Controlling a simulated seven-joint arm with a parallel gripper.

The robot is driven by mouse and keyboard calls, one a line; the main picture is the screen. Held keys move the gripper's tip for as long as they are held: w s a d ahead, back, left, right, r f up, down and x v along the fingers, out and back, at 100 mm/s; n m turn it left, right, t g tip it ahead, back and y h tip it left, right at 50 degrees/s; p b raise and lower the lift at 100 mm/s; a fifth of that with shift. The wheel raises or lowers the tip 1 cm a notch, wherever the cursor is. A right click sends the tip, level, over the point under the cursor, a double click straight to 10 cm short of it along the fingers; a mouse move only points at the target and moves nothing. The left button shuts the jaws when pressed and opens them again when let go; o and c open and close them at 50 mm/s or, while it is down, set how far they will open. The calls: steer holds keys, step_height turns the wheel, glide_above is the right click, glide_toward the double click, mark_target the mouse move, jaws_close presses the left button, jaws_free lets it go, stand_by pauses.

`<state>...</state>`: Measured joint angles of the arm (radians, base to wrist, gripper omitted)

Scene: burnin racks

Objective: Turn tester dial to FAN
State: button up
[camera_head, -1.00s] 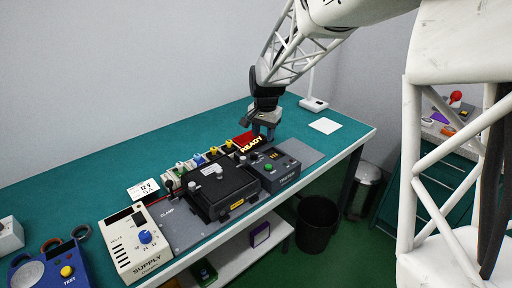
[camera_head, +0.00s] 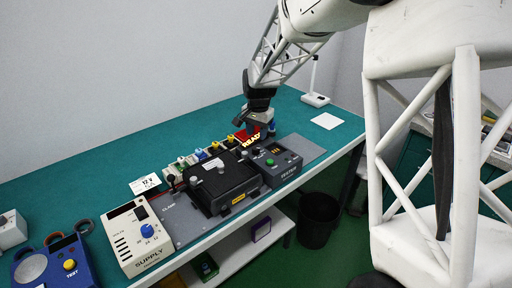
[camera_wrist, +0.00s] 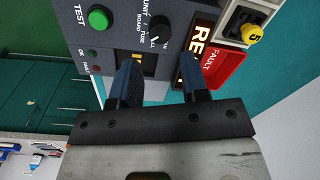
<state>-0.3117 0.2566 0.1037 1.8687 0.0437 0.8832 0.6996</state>
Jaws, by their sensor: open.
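The dark grey tester (camera_head: 285,172) stands on the bench at the right of the black fixture box. In the wrist view its black dial (camera_wrist: 159,28) sits beside the green TEST button (camera_wrist: 99,18). Small labels such as UNIT, BOARD and FUSE surround the dial; I cannot read FAN, and the pointer's setting is unclear. My gripper (camera_wrist: 160,75) is open and empty, its two dark fingers spread near the tester's panel, below the dial in that view and apart from it.
The black fixture box (camera_head: 222,187) and the beige supply (camera_head: 138,237) stand left of the tester.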

mark_target(256, 148)
steer(key=shift+a+f, duration=0.15)
steer(key=shift+f, duration=3.2)
steer(key=c, duration=0.6)
steer(key=shift+c, duration=0.2)
